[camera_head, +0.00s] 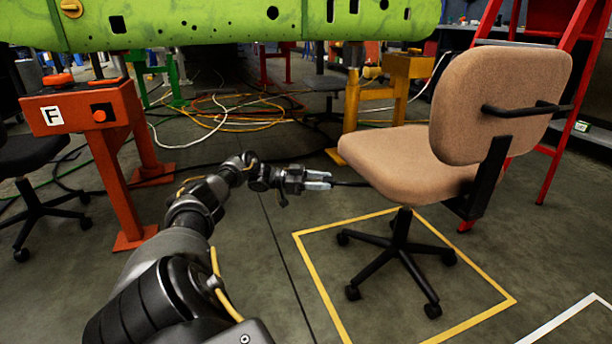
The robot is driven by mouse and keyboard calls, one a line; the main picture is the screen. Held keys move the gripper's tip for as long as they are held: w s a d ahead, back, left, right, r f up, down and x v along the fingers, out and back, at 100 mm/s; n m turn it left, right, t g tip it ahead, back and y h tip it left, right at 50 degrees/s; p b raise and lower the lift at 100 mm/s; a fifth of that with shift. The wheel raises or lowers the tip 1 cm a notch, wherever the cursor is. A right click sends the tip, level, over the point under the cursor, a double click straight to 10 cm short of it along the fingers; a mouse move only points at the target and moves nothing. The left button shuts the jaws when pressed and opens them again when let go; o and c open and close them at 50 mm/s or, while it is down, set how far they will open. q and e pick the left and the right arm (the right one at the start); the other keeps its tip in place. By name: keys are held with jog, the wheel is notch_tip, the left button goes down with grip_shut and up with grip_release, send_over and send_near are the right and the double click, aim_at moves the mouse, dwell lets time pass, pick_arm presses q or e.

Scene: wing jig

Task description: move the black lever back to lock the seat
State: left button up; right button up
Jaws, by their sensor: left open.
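A tan office chair (400,165) stands with its black wheeled base inside a yellow square marked on the floor. Its backrest (500,95) is at the right. A thin black lever (351,184) sticks out to the left from under the seat. My left gripper (328,181) is at the lever's outer end, pointing right, with its fingers open. At this size I cannot tell whether the fingers touch the lever. My right gripper is not in view.
A green wing panel (220,22) spans the top. An orange stand marked F (75,112) is at the left, with a black chair (35,160) beside it. A yellow stand (398,75) and a red ladder (570,80) stand behind the tan chair. Hoses (225,112) lie on the floor.

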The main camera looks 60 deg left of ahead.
pick_arm(q)
jog(key=v, duration=0.6)
jog(key=shift+s+a+p, duration=0.25)
jog(key=shift+p, duration=0.15)
